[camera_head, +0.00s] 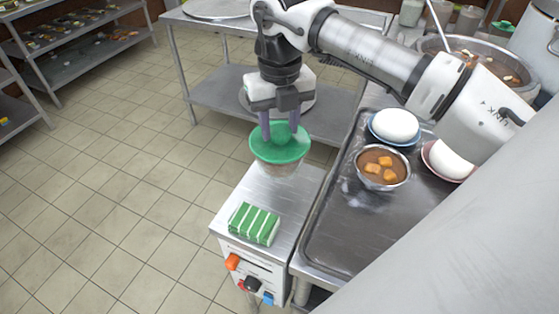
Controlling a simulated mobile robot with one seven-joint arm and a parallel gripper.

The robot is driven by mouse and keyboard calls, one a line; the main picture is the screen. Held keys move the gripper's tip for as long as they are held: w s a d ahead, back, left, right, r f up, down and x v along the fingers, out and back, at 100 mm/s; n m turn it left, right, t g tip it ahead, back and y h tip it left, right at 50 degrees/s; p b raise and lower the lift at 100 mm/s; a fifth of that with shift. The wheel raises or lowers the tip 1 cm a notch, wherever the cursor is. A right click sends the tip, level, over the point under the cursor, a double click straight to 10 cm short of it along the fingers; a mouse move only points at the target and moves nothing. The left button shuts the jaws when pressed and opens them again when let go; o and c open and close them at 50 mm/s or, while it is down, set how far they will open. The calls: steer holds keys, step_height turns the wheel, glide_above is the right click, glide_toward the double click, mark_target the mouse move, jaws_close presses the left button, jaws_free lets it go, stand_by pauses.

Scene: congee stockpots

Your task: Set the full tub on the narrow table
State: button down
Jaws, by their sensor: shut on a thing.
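A tub with a green lid (281,147) and a pale, translucent body (280,168) is upright at the middle of the view. My gripper (280,126) points down and is shut on the tub from above, its two purple-grey fingers at the lid. The tub is over the far end of a narrow steel-topped unit (248,189) with coloured knobs on its front. I cannot tell whether the tub's base touches that top. A steel table with a lower shelf (226,90) stands behind, partly hidden by my arm. I cannot tell which of these is the narrow table.
A green-and-white striped block (254,224) lies on the near part of the unit. To the right, a dark tray (335,228) holds a bowl of brown food (383,166) and white domed items (395,124). A big pot (478,47) stands behind. Tiled floor at left is clear.

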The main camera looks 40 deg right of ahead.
mark_target(280, 148)
steer(key=shift+f+b, duration=1.4)
steer(key=shift+f, duration=1.7)
steer(key=shift+f, duration=0.15)
steer(key=c, duration=0.8)
jaws_free()
steer(key=shift+c, duration=0.2)
